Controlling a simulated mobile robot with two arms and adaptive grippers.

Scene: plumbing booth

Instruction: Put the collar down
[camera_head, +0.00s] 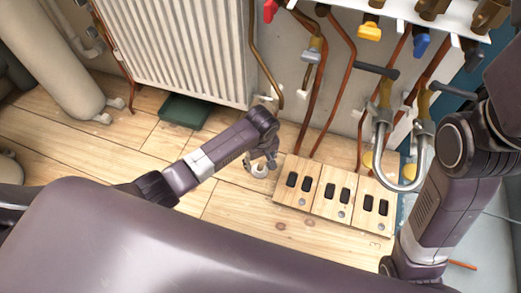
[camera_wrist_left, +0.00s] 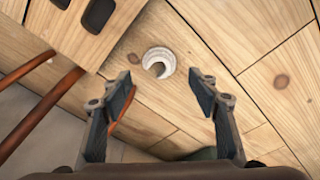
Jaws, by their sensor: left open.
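The collar, a small white ring (camera_head: 256,171), lies on the wooden floor just left of the wooden panels with dark slots. In the left wrist view the collar (camera_wrist_left: 158,53) sits on the planks, ahead of and between the fingertips. My left gripper (camera_head: 263,159) is open over the collar, and its fingers partly cover it in the head view. In the left wrist view the gripper (camera_wrist_left: 162,77) has its two fingers wide apart, with a visible gap on both sides of the ring. My right gripper is not in view.
Slotted wooden panels (camera_head: 333,194) stand close to the right of the collar. Copper pipes (camera_head: 338,90) run down the wall behind, and a white radiator (camera_head: 180,45) hangs at the back left. A bent metal tube (camera_head: 421,165) is at right. Floor left of the collar is clear.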

